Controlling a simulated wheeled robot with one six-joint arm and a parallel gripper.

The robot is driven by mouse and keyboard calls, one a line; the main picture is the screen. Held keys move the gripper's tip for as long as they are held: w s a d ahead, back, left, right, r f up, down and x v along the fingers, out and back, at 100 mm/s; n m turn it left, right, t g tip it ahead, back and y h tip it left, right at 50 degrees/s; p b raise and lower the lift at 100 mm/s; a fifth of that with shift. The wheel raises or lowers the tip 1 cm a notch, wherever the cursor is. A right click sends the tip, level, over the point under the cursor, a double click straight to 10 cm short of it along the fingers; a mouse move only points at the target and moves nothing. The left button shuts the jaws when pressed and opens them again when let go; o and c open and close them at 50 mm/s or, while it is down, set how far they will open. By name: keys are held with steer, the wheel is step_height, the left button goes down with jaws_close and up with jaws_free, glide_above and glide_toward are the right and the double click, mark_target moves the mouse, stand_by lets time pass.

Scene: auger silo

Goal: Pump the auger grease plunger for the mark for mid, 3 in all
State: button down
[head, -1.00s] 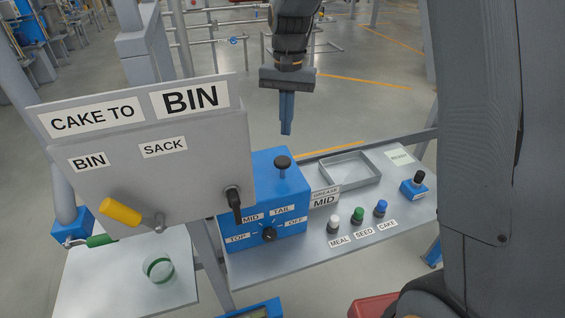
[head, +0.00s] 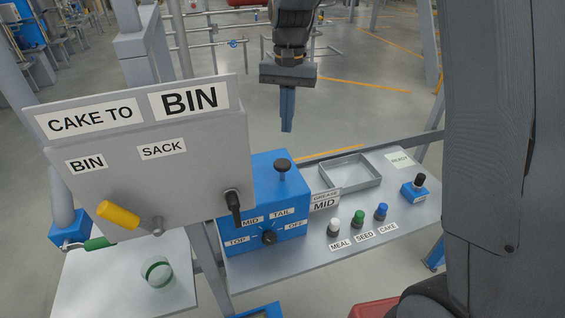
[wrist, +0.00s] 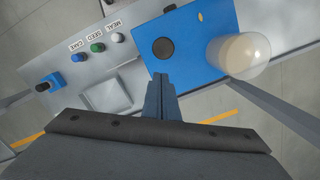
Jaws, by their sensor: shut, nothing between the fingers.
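The grease plunger is a black mushroom knob (head: 283,165) on a short stem, standing raised on top of a blue box (head: 290,190). In the wrist view the plunger knob (wrist: 163,47) lies just beyond my fingertips. A black dial (head: 268,237) on the box's front has labels TOP, MID, TAIL and OFF; its exact setting is hard to read. A small sign (head: 324,201) beside the box reads GREASE MID. My gripper (head: 287,130) points down, shut and empty, above the plunger and apart from it; its fingertips (wrist: 160,78) also show in the wrist view.
A grey panel (head: 200,190) reading CAKE TO BIN stands left, with a yellow-handled lever (head: 120,214). White, green and blue buttons (head: 359,218), an empty tray (head: 350,172) and a blue switch box (head: 414,192) sit right on the bench. A pale rounded container (wrist: 240,52) adjoins the blue box.

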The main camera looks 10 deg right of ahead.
steer(key=s+d+f+n+t+b, duration=0.1)
steer(key=s+d+f, duration=0.3)
steer(key=s, duration=0.5)
steer(key=s+d+f+n+t+b, duration=0.1)
steer(key=s+d+f+n, duration=0.2)
steer(key=s, duration=0.6)
step_height(320, 180, down, 2)
steer(key=shift+s+d+f+t+b, duration=0.1)
steer(key=shift+s+d+t+b, duration=0.25)
steer(key=shift+d, duration=0.9)
